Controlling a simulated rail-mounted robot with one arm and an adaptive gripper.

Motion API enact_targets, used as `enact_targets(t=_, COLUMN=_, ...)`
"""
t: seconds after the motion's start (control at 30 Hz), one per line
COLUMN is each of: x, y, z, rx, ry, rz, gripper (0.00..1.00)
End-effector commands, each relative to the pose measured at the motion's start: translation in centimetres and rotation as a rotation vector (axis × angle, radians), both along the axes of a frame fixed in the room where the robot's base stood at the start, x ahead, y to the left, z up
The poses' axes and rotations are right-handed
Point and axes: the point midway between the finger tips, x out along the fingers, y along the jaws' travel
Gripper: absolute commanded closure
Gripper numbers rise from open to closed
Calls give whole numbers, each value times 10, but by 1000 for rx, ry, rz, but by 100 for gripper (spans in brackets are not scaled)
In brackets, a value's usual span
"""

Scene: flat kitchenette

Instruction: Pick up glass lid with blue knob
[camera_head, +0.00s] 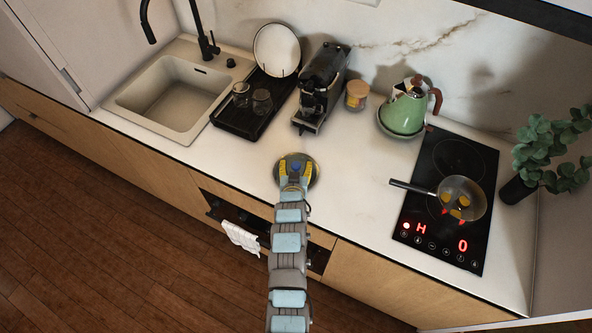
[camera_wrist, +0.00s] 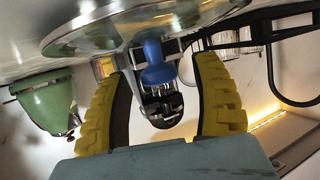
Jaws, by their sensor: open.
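The glass lid (camera_head: 315,172) lies on the white counter near its front edge, below the coffee machine in the head view. Its blue knob (camera_head: 296,168) points up. In the wrist view, which looks upside down, the lid (camera_wrist: 85,38) fills the top and the blue knob (camera_wrist: 154,66) hangs between the fingertips. My gripper (camera_head: 297,166) is at the lid, with its yellow fingers spread on either side of the knob. In the wrist view my gripper (camera_wrist: 156,72) shows gaps between both fingers and the knob.
A coffee machine (camera_head: 319,88) and a wooden-lidded jar (camera_head: 356,95) stand behind. A green kettle (camera_head: 405,112) is at the back right. A pan (camera_head: 462,199) sits on the cooktop (camera_head: 424,205). A black drying tray (camera_head: 234,120) and sink (camera_head: 170,95) are left.

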Motion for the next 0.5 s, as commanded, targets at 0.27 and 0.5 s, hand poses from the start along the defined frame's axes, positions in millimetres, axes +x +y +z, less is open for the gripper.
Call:
enact_targets(t=0.27, x=5, y=0, z=-2, rx=0, ry=1, rz=1, gripper=35)
enact_targets(t=0.5, x=5, y=0, z=-2, rx=0, ry=1, rz=1, gripper=84)
